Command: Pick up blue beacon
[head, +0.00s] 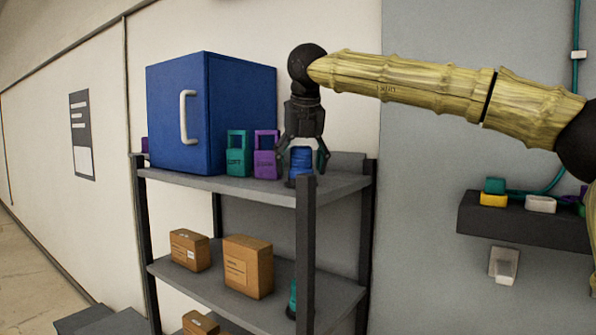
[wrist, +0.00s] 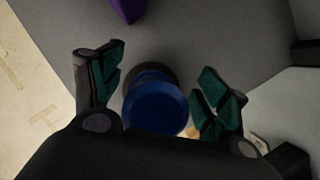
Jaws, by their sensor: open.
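The blue beacon (head: 301,162) stands upright on the top shelf (head: 225,184), near its right end. It is a round blue piece with a dark base. My gripper (head: 302,165) points down over it, with its fingers open on either side of the beacon. In the wrist view, the blue beacon (wrist: 156,105) shows from above between the two green-padded fingers of my gripper (wrist: 162,108). A gap shows between it and the right finger, and a smaller one on the left. Its lower part is partly hidden by the shelf post in the head view.
A purple padlock-shaped item (head: 266,163) and a teal one (head: 237,160) stand just left of the beacon. A large blue cabinet (head: 225,110) fills the shelf's left. A dark shelf post (head: 305,240) rises at the front. Cardboard boxes (head: 248,267) sit on the lower shelf.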

